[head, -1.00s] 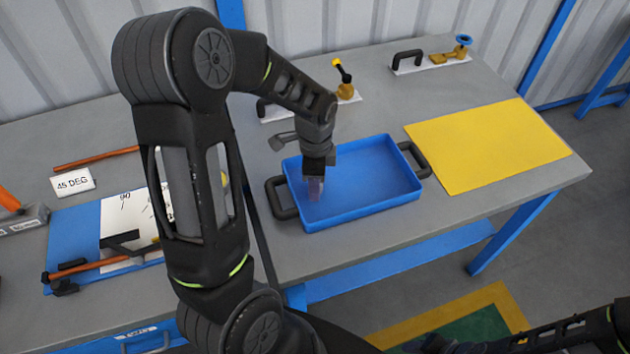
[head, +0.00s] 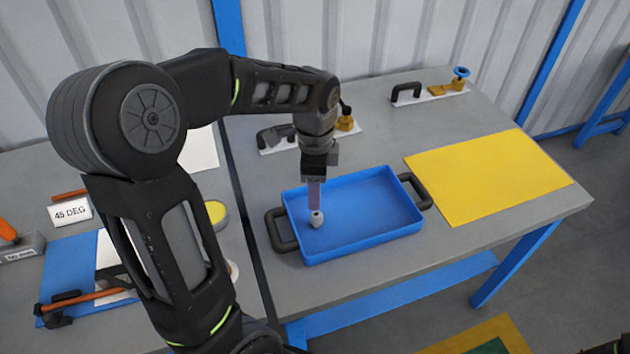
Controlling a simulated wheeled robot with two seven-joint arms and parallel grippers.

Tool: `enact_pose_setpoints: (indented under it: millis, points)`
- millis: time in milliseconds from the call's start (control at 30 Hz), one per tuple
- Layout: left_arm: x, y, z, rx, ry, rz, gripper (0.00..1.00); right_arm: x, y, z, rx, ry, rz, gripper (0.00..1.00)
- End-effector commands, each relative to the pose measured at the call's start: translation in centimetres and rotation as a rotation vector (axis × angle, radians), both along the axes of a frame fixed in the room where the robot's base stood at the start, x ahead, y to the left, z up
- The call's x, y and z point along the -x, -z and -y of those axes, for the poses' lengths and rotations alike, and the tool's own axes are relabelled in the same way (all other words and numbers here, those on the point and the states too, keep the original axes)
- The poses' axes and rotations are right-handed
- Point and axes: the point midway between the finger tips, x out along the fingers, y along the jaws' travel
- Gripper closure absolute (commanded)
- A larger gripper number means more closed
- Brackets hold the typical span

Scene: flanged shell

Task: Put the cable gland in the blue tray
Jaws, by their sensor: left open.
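The blue tray (head: 375,215) with black handles at its two ends sits on the grey table. The cable gland (head: 316,219), a small light grey piece, is inside the tray near its left end. My left gripper (head: 315,205) points down over the left part of the tray, right above the gland. Its jaws are open and its fingers look thin and see-through. Whether the fingertips still touch the gland is too small to tell.
A yellow mat (head: 488,175) lies right of the tray. Plates with black handles and brass-coloured fittings (head: 447,87) stand at the back. A 45 DEG sign (head: 70,212) and a blue board (head: 65,262) lie on the left table.

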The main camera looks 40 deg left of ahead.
Motion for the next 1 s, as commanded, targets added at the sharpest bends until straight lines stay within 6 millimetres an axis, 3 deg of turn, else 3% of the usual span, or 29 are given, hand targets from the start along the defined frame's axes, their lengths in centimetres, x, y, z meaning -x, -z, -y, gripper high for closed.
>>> enact_pose_setpoints:
  millis: [233,1000]
  points:
    - [0.0,-2.4,0.0,0.000,0.001,0.000,0.51,0.0,0.3,0.0,-0.001,-0.001,0.001,0.64]
    - [0.0,-2.5,0.0,0.000,0.000,-0.001,0.51,0.0,0.3,0.0,-0.001,-0.001,0.001,0.64]
